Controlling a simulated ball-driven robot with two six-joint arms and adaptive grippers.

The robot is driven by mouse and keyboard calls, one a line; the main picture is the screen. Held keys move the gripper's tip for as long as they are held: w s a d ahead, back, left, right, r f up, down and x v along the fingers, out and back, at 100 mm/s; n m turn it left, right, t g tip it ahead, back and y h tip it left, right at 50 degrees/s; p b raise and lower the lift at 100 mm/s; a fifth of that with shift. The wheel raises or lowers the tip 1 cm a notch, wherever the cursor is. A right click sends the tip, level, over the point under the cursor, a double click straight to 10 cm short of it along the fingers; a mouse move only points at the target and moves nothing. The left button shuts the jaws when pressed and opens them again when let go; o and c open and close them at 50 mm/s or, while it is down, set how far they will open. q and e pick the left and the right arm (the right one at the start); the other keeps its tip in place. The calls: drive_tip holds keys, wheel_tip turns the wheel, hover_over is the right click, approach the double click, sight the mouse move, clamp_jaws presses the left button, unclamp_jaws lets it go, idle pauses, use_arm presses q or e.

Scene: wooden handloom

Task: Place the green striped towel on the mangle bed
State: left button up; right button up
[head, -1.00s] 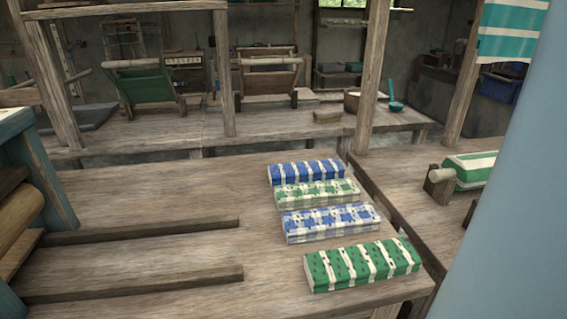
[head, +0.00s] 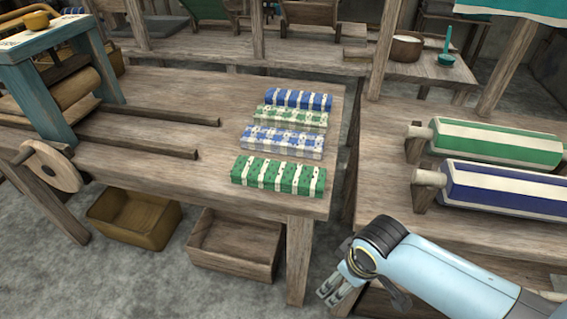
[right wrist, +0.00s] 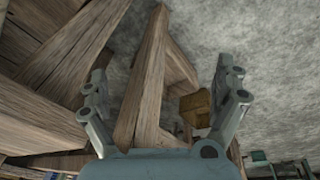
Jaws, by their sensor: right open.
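The green towel with white stripes (head: 278,176) lies folded nearest the table's front edge, at the front of a row of folded towels. A paler green patterned towel (head: 290,115) lies further back. The mangle bed appears to be the bare wood with two dark rails (head: 150,130), left of the towels, in front of the mangle's blue frame (head: 35,85). My right gripper (head: 362,295) is open and empty, below and to the right of the green towel, off the table's front corner. It also shows in the right wrist view (right wrist: 163,90), fingers spread. My left gripper is not in view.
Two blue patterned towels (head: 283,142) (head: 298,99) lie in the same row. Green (head: 497,144) and blue (head: 507,190) cloth rolls sit on the right bench. A gap separates table and bench.

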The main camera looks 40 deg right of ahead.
drive_tip(key=w+a+r+n+p, duration=0.1)
drive_tip(key=w+r+p, duration=0.35)
drive_tip(key=r, duration=1.45)
drive_tip(key=w+n, duration=0.2)
drive_tip(key=w, duration=0.5)
drive_tip(key=w+r+n+g, duration=0.1)
drive_tip(key=w, duration=0.5)
drive_tip(key=w+n+g+b, duration=0.1)
drive_tip(key=w+n, duration=0.1)
drive_tip(key=w, duration=0.5)
drive_tip(key=shift+w+d+r+n+y, duration=0.3)
drive_tip(key=shift+d+r+y, duration=0.05)
drive_tip(key=shift+r+y, duration=0.05)
hover_over(279, 171)
drive_tip(key=f, duration=0.4)
drive_tip(key=shift+a+f+b, duration=0.35)
drive_tip(key=f, duration=0.3)
drive_tip(key=f+b, duration=0.1)
drive_tip(key=f, duration=0.1)
drive_tip(key=shift+w+d+f, duration=0.1)
drive_tip(key=shift+d+f, duration=0.15)
drive_tip(key=shift+d, duration=0.1)
drive_tip(key=shift+r, duration=0.1)
drive_tip(key=c, duration=1.4)
